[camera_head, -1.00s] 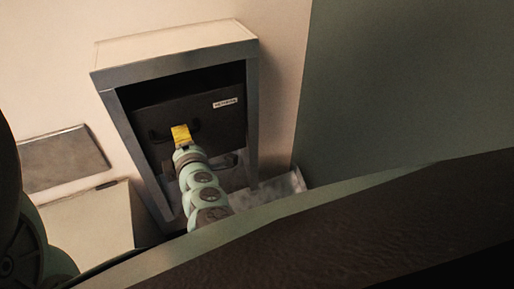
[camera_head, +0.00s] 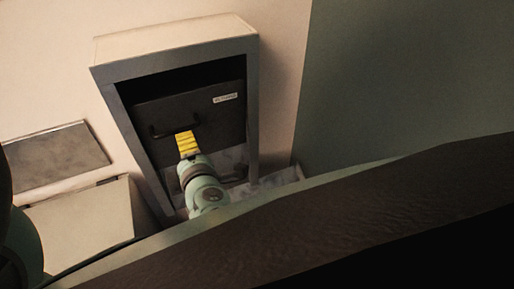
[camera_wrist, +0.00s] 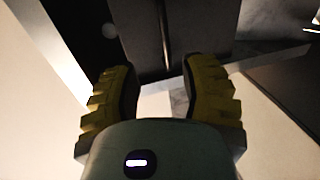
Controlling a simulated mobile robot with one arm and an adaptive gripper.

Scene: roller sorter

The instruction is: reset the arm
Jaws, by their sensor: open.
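My gripper (camera_head: 186,141) has yellow ribbed fingers and is in front of the dark panel of a grey-framed cabinet in the head view. In the wrist view my gripper (camera_wrist: 160,88) is open, with a clear gap between its two fingers and nothing held. The handle also shows in the wrist view (camera_wrist: 166,35), beyond the gap. The fingers look apart from it. My wrist hides part of the cabinet's lower opening.
The cabinet frame (camera_head: 252,110) surrounds the panel on a pale wall. A flat grey plate (camera_head: 57,157) and a pale box (camera_head: 85,222) are at left. A green-grey wall (camera_head: 405,80) is at right. A large dark surface fills the lower right foreground.

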